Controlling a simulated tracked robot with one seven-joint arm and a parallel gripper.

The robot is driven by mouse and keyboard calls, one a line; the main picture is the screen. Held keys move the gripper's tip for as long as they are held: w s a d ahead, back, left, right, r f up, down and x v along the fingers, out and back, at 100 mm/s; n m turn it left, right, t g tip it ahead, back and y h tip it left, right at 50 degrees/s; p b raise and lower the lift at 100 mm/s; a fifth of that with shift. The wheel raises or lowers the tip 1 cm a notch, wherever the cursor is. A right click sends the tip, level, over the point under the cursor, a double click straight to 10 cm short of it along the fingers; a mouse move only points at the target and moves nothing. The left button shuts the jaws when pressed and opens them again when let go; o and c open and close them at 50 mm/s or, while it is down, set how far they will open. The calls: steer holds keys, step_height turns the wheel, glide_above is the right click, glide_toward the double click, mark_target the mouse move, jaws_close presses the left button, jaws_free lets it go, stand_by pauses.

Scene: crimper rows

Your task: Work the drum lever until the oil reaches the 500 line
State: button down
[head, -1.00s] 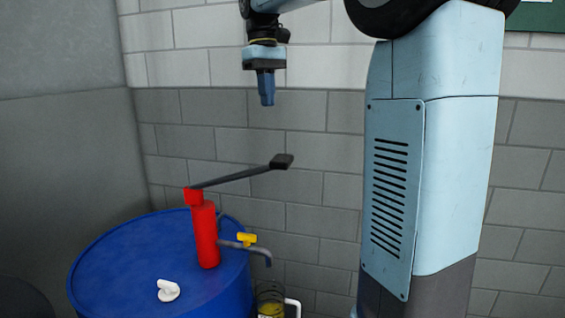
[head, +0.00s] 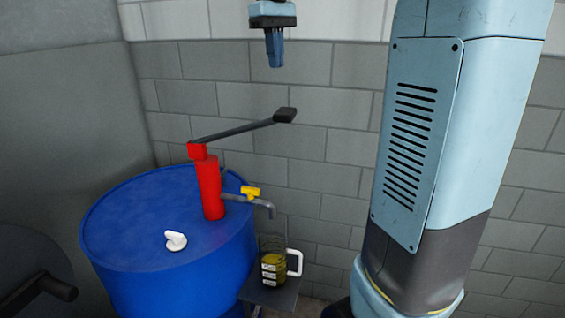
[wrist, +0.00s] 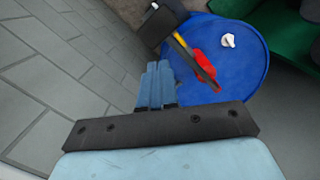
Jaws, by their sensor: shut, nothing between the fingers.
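The red pump (head: 209,186) stands upright on the blue drum (head: 140,215). Its black lever (head: 240,129) slants up to the right and ends in a black grip (head: 285,115). A spout with a yellow valve handle (head: 250,192) points right and bends down over a clear jug (head: 272,262) with a white handle. The jug holds yellowish oil in its lower part; its marks are too small to read. My gripper (head: 276,62) points down, shut and empty, above the lever grip and apart from it. The wrist view also shows my gripper (wrist: 155,85), with the lever (wrist: 193,60) beyond it.
The jug stands on a small dark stand (head: 268,297) beside the drum. A white cap (head: 175,240) sits on the drum top. A brick wall (head: 330,190) is close behind. A dark object (head: 45,290) is at the lower left.

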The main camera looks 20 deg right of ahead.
mark_target(284, 110)
steer(key=shift+s+d+f, duration=0.25)
steer(key=shift+s+f, duration=0.15)
steer(key=shift+f, duration=0.1)
steer(key=shift+s+d+f, duration=0.2)
steer(key=shift+s+f, duration=0.2)
steer(key=shift+f, duration=0.05)
steer(key=shift+f, duration=0.15)
steer(key=shift+s+d+f, duration=0.1)
steer(key=shift+s+f, duration=0.05)
steer(key=shift+f, duration=1.55)
steer(key=shift+s+f, duration=0.15)
steer(key=shift+f, duration=1.5)
